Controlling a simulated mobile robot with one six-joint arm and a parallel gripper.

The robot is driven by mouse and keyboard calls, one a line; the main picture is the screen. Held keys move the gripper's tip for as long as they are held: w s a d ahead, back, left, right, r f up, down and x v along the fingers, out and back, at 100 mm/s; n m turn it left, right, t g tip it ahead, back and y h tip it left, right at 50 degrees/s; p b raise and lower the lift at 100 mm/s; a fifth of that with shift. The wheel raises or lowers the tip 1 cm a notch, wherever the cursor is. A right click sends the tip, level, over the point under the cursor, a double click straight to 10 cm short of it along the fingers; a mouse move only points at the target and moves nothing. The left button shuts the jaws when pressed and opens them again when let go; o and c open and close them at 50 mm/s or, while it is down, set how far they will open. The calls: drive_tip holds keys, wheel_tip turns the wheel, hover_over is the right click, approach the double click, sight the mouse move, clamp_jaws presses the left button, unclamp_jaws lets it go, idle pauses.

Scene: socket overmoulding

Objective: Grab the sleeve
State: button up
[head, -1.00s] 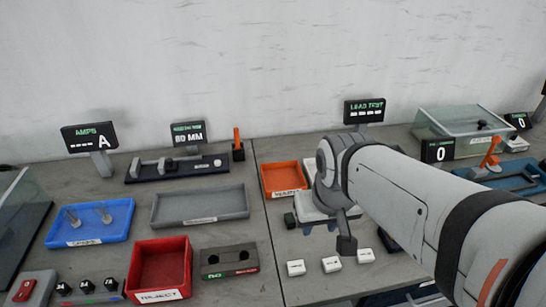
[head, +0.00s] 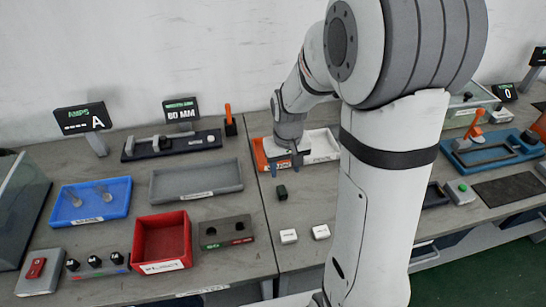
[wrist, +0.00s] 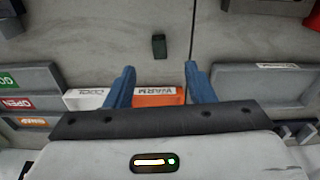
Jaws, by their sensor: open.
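My gripper (head: 296,160) is over the orange and white bins at the back of the bench in the head view. In the wrist view its two blue fingers (wrist: 160,68) are spread wide with nothing between them. No part is clearly recognisable as the sleeve. A small dark green block (head: 282,191) stands on the bare bench in front of the bins; in the wrist view it (wrist: 159,46) lies beyond the fingertips, roughly midway between them. Two pale cylindrical pieces (head: 75,197) are in the blue tray (head: 92,219). My arm hides part of the right bench.
The orange bin (wrist: 157,97), labelled WARM, and the white bin (wrist: 87,98) show between and beside the fingers. An empty grey tray (head: 195,192), a red reject bin (head: 162,241) and two small white blocks (head: 289,236) are nearby. Bare bench surrounds the green block.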

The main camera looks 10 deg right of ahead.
hover_over(282, 190)
drive_tip(key=shift+g, duration=0.3)
wheel_tip(282, 190, down, 5)
drive_tip(key=shift+w+f+p, duration=0.1)
drive_tip(key=shift+w+p, duration=0.05)
drive_tip(key=shift+p, duration=0.3)
drive_tip(key=shift+f+p, duration=0.75)
drive_tip(key=shift+f, duration=3.05)
drive_tip(key=shift+c, duration=0.2)
drive_tip(key=c, duration=1)
drive_tip(key=shift+r, duration=0.1)
